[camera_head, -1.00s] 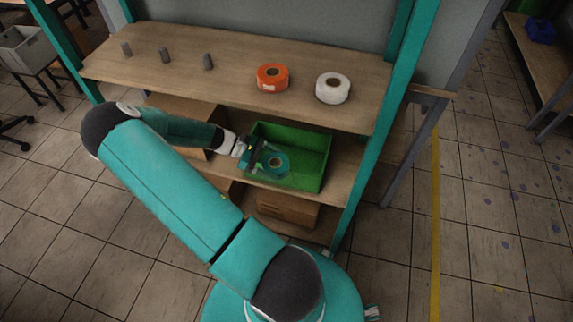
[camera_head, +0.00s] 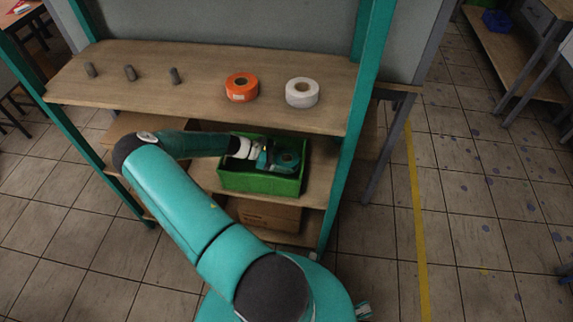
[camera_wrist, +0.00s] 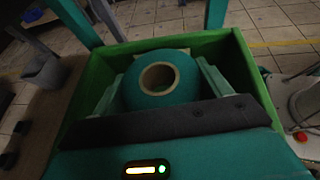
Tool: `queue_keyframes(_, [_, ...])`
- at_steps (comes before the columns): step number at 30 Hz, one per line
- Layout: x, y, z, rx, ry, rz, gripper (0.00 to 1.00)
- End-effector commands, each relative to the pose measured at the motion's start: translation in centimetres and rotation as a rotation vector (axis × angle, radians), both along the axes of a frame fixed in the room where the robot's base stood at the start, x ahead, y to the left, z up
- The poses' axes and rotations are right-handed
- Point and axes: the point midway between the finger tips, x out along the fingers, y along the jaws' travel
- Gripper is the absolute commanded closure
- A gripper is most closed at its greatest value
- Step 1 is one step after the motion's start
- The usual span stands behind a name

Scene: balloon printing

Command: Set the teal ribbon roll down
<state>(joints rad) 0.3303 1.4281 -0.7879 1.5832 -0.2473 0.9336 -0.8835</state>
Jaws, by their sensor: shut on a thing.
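The teal ribbon roll (camera_head: 289,159) is in my gripper (camera_head: 276,160), at the right part of the green bin (camera_head: 262,184) on the middle shelf. In the wrist view the roll (camera_wrist: 160,98) lies between the two fingers of my gripper (camera_wrist: 160,88), one on each side, with its cardboard core facing the camera. The green bin's walls (camera_wrist: 95,83) surround the roll on the sides and far end. The roll's underside is hidden, so I cannot tell whether it touches the bin floor.
A teal post (camera_head: 345,150) stands to the right. A cardboard box (camera_head: 268,214) is below.

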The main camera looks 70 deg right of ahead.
Motion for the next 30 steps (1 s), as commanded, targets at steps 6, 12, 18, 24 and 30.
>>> queue_keyframes(6, [-0.4,-0.6,-2.1,0.001,0.002,0.001,0.47])
queue_keyframes(12, [-0.3,-0.6,-3.9,-0.001,-0.002,-0.001,0.47])
queue_keyframes(18, [-0.3,-0.6,-3.9,-0.001,-0.001,0.000,0.47])
queue_keyframes(24, [-0.3,-0.6,-4.4,0.000,0.000,0.000,0.47])
queue_keyframes(30, [-0.3,-0.6,-5.0,0.000,0.000,0.000,0.47])
